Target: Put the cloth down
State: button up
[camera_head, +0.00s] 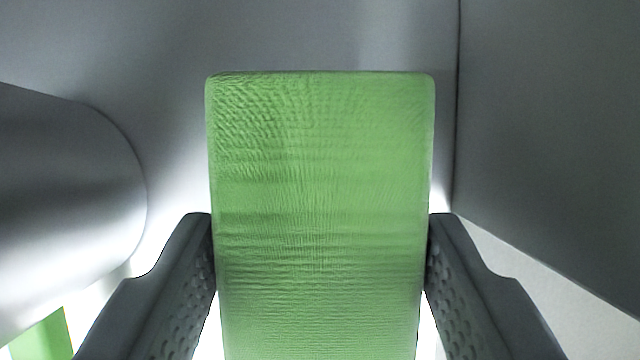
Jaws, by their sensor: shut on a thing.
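A green cloth (322,180) fills the middle of the head camera view. It looks like a thick, folded rectangular block with a ribbed, textured surface and rounded edges. My gripper (321,235) is shut on the cloth, with one dark finger pressed against its left side and the other against its right side. The lower end of the cloth runs out of the bottom of the picture. I cannot tell whether anything touches the cloth from below or behind.
A large grey rounded shape (65,205) stands at the left. A flat grey surface (320,35) lies behind the cloth, and a dark grey panel (560,130) rises at the right. A small green patch (42,340) shows at the bottom left.

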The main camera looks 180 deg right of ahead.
aim_at(319, 335)
jog(key=shift+f, duration=1.4)
jog(key=shift+f, duration=0.15)
jog(key=o, duration=0.9)
jog(key=v, duration=1.2)
jog(key=shift+s, duration=0.1)
